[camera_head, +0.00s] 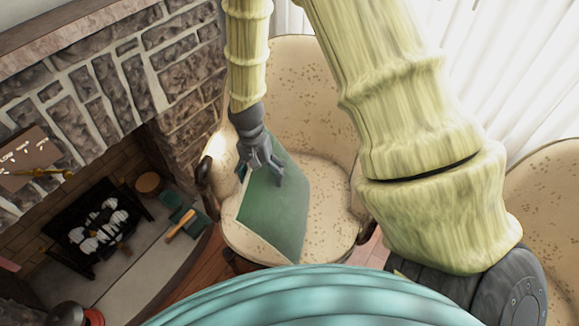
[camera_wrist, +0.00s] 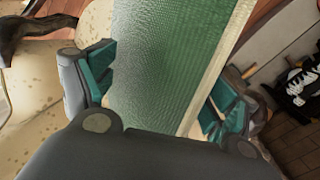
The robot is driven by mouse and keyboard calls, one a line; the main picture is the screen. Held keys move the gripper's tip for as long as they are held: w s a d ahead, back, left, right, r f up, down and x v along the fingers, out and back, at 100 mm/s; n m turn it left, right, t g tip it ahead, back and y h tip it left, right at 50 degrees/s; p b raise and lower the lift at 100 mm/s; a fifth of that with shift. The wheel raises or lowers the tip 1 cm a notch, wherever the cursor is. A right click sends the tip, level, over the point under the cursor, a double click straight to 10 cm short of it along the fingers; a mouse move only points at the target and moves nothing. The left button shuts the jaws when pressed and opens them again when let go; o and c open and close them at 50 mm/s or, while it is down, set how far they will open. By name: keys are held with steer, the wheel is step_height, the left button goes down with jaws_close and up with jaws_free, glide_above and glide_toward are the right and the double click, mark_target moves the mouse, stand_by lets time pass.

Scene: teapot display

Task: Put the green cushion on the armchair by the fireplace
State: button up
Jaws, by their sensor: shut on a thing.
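The green cushion (camera_head: 272,208) is a flat square with a pale edge. In the head view it is tilted over the seat of the cream, speckled armchair (camera_head: 322,185) beside the fireplace. My gripper (camera_head: 262,172) reaches down from above and is shut on the cushion's upper edge. In the wrist view the cushion (camera_wrist: 175,60) runs between the two teal-padded fingers of my gripper (camera_wrist: 155,95). Its lower part lies over the front of the seat; I cannot tell whether it rests on it. The armchair (camera_wrist: 35,115) also shows at the left of the wrist view.
The stone fireplace (camera_head: 110,75) stands at the left, with a black grate (camera_head: 95,228) and a wooden-handled tool (camera_head: 181,226) on its hearth. A second speckled armchair (camera_head: 548,200) is at the right edge. White curtains (camera_head: 500,60) hang behind. My arm hides part of the first armchair.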

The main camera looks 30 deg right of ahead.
mark_target(279, 143)
steer(key=s+d+m+b, duration=0.1)
steer(key=d+m, duration=0.1)
steer(key=m, duration=0.1)
steer(key=s+d+m+y, duration=0.1)
steer(key=s+d+m, duration=0.1)
steer(key=m, duration=0.2)
steer(key=s+d+f+m+b, duration=0.1)
steer(key=d+m, duration=0.1)
steer(key=m, duration=0.2)
steer(key=shift+s+d+y+b, duration=0.3)
steer(key=shift+d, duration=0.05)
steer(key=m, duration=0.1)
steer(key=s+d+m, duration=0.1)
steer(key=shift+d+m+t, duration=0.1)
steer(key=shift+m+t, duration=0.2)
steer(key=shift+t, duration=0.1)
steer(key=w+d, duration=0.1)
steer(key=w, duration=0.4)
steer(key=w+d+f+p, duration=0.1)
steer(key=w, duration=0.4)
steer(key=w+d+p, duration=0.1)
steer(key=w+d, duration=0.1)
steer(key=w, duration=0.3)
steer(key=shift+w+f, duration=0.2)
steer(key=shift+w, duration=0.05)
steer(key=shift+f+p, duration=0.55)
steer(key=shift+f, duration=1.2)
steer(key=o, duration=1.5)
